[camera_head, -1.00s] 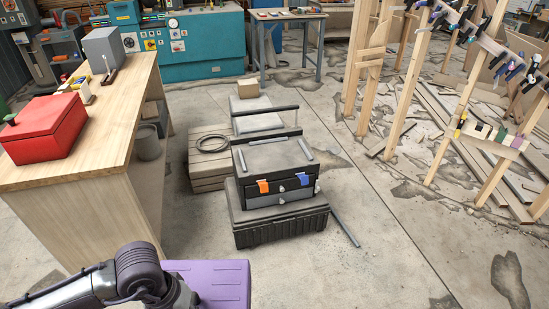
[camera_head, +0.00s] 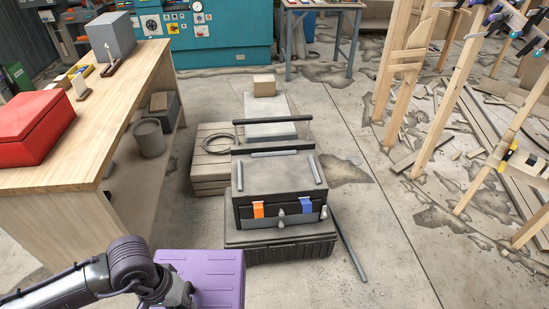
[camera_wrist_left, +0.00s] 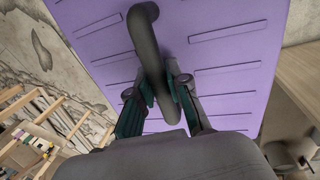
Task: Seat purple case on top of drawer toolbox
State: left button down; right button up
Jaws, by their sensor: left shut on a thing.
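The purple case (camera_head: 212,278) is at the bottom of the head view, partly cut off by the frame edge. In the left wrist view the purple case (camera_wrist_left: 225,50) fills the top, with a dark bar handle (camera_wrist_left: 148,55). My left gripper (camera_wrist_left: 158,92) is shut on that handle. In the head view my left wrist is at the case's left side. The drawer toolbox (camera_head: 279,190) stands ahead, beyond the case and to its right. It has grey rails on top, an orange and a blue latch in front, and a bar handle behind. My right gripper is not in view.
The toolbox rests on a wider black base box (camera_head: 280,246). A wooden workbench (camera_head: 130,95) with a red box (camera_head: 30,130) stands at left. A wooden crate (camera_head: 212,160) with a coiled cable is behind left. A grey bar (camera_head: 348,245) lies at right. Floor in front is clear.

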aim_at(277, 173)
jog(key=i+l+u, duration=0.1)
jog(key=i+l, duration=0.15)
jog(key=i+l+u, duration=0.1)
jog(key=i+l, duration=0.15)
jog(key=l, duration=0.15)
jog(key=i+l+u, duration=0.1)
jog(key=i+l, duration=0.15)
jog(key=i+l+u, duration=0.1)
jog(key=l, duration=0.35)
jog(key=i+l+u, duration=0.1)
jog(key=i+l, duration=0.25)
jog(key=i+l+u, duration=0.1)
jog(key=l, duration=0.35)
jog(key=i+l+u, duration=0.1)
jog(key=i+l, duration=0.15)
jog(key=l, duration=0.2)
jog(key=i+l+u, duration=0.1)
jog(key=l, duration=0.3)
jog(key=i, duration=0.1)
